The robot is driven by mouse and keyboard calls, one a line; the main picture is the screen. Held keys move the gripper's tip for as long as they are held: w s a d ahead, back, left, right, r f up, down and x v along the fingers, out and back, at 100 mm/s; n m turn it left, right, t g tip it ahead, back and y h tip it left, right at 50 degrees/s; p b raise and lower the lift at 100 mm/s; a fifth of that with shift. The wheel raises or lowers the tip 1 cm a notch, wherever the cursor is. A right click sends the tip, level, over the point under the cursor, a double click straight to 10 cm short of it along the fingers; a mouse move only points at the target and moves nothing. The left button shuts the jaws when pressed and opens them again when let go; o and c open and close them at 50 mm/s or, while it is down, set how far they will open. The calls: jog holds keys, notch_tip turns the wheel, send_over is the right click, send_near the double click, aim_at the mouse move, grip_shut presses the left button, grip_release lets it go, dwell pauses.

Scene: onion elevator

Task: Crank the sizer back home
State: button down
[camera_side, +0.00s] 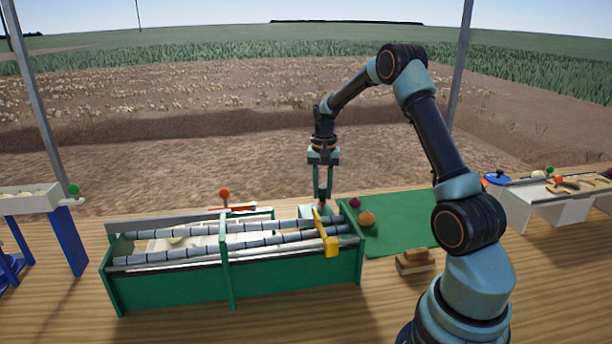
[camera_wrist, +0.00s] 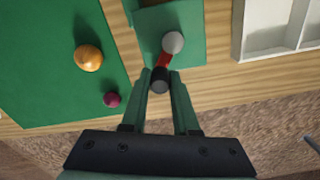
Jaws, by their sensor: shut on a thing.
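The sizer (camera_side: 170,285) is a green frame with grey rollers lying lengthwise, left of centre in the side view. A yellow piece (camera_side: 328,236) sits across the rollers at its right end. The crank (camera_wrist: 163,60) shows in the wrist view as a short red arm between a pale grey hub (camera_wrist: 172,42) and a dark knob (camera_wrist: 159,82). My gripper (camera_wrist: 159,92) is shut on the dark knob. In the side view my gripper (camera_side: 322,197) points straight down behind the sizer's right end, where the crank is mostly hidden.
A green mat (camera_side: 400,236) right of the sizer holds an orange-brown onion (camera_side: 367,219) and a small purple onion (camera_side: 354,203). A brown block (camera_side: 415,262) lies in front of it. Trays stand at both sides.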

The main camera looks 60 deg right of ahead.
jog(key=shift+w+a, duration=0.35)
jog(key=shift+w, duration=0.15)
jog(key=shift+w+a+f, duration=0.1)
jog(key=shift+w+a, duration=0.3)
jog(key=shift+w, duration=0.05)
jog(key=c, duration=0.6)
grip_release()
jog(key=shift+d, duration=0.1)
jog(key=shift+w, duration=0.1)
